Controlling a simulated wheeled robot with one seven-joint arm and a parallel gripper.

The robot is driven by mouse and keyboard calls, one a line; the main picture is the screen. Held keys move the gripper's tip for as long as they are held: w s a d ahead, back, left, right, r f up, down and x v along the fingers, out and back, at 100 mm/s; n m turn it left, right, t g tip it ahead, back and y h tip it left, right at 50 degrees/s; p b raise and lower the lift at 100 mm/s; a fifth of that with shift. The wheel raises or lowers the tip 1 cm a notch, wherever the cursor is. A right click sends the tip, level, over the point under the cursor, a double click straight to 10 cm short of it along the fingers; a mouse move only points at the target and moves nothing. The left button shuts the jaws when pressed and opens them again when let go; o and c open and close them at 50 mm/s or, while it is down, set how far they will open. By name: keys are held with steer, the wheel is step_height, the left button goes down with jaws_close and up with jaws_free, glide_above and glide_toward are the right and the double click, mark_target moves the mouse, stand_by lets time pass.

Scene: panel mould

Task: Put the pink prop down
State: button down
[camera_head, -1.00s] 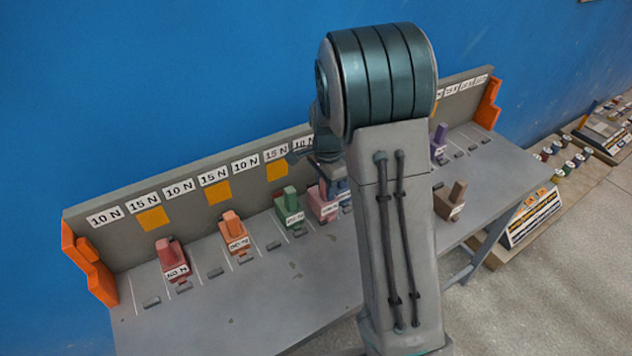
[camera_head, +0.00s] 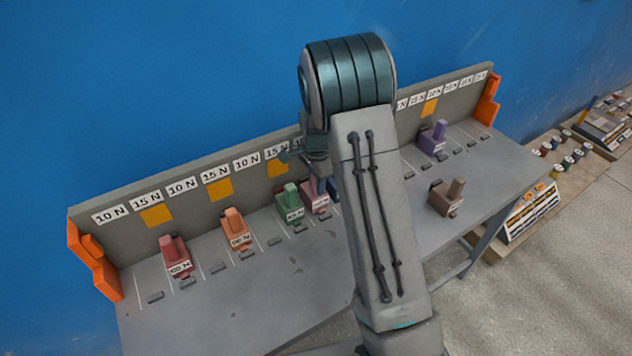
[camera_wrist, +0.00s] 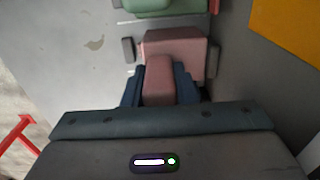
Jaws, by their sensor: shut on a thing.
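The pink prop (camera_head: 312,201) is a block with an upright post and a white label. In the head view it stands low at the bench, just right of the green prop (camera_head: 289,203), partly hidden behind my arm. In the wrist view the pink prop (camera_wrist: 182,43) is between my fingers. My gripper (camera_wrist: 160,88) is shut on its post, with one dark blue finger on each side. The head view hides most of my gripper behind my arm. Whether the prop's base touches the bench cannot be told.
The grey bench (camera_head: 222,312) has slots split by white lines, small grey stops and a labelled back panel. Red (camera_head: 175,257), orange (camera_head: 236,229), purple (camera_head: 433,138) and brown (camera_head: 447,196) props stand on it. The green prop is close beside the pink one. The bench front is bare.

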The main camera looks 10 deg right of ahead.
steer(key=c, duration=1.2)
jaws_free()
steer(key=shift+f, duration=0.1)
steer(key=shift+o, duration=0.2)
step_height(320, 180, up, 11)
steer(key=shift+r+b, duration=0.15)
steer(key=shift+b, duration=0.2)
steer(key=shift+s+r, duration=0.2)
steer(key=shift+r, duration=0.5)
steer(key=s+r+n+t, duration=0.1)
steer(key=s+r+n, duration=0.2)
steer(key=s+n, duration=0.4)
steer(key=s+r+n+t, duration=0.2)
steer(key=s+n, duration=0.5)
steer(key=s, duration=1.4)
steer(key=shift+r+n, duration=0.3)
steer(key=shift+r, duration=0.1)
